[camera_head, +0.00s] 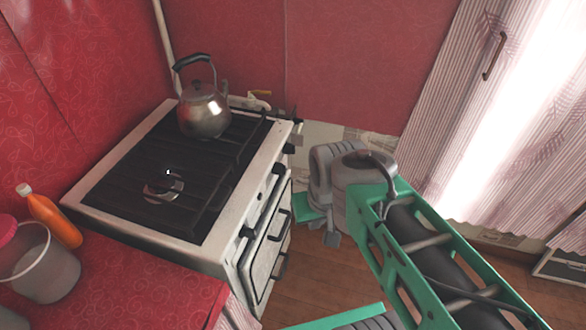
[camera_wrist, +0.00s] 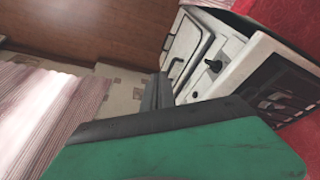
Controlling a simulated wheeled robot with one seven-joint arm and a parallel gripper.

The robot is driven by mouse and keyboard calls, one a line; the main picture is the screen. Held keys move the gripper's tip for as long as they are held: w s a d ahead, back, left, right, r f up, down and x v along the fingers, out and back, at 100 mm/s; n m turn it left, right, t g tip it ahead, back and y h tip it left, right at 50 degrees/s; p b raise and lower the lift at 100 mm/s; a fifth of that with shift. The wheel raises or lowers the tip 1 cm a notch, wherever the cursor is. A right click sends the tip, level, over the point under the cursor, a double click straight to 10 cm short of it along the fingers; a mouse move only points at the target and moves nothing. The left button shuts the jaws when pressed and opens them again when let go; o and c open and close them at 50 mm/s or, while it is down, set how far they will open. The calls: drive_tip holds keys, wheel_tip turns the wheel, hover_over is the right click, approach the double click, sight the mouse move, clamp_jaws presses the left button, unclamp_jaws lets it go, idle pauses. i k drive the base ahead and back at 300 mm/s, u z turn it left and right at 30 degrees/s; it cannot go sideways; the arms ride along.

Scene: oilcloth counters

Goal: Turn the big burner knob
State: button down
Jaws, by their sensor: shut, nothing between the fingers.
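The white stove (camera_head: 190,225) stands at the left in the head view, with dark grates on top. Black knobs line its front panel: one near the front corner (camera_head: 247,232), one farther back (camera_head: 277,168) and one near the far end (camera_head: 289,148). I cannot tell which is the big burner knob. In the wrist view a black knob (camera_wrist: 214,65) shows on the white panel. My gripper (camera_wrist: 157,92) is shut and empty, apart from that knob. In the head view my green and grey arm is right of the stove, its fingers largely hidden.
A metal kettle (camera_head: 205,110) stands at the back of the stovetop. An orange bottle (camera_head: 54,215) and a bucket (camera_head: 42,265) are on the red counter (camera_head: 150,290). The oven door handles (camera_head: 279,267) stick out. A striped curtain (camera_head: 445,120) hangs at the right. Open wooden floor lies before the stove.

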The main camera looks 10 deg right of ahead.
sight(278, 168)
drive_tip(key=u, duration=3.85)
drive_tip(key=k, duration=1.5)
drive_tip(key=z, duration=1.4)
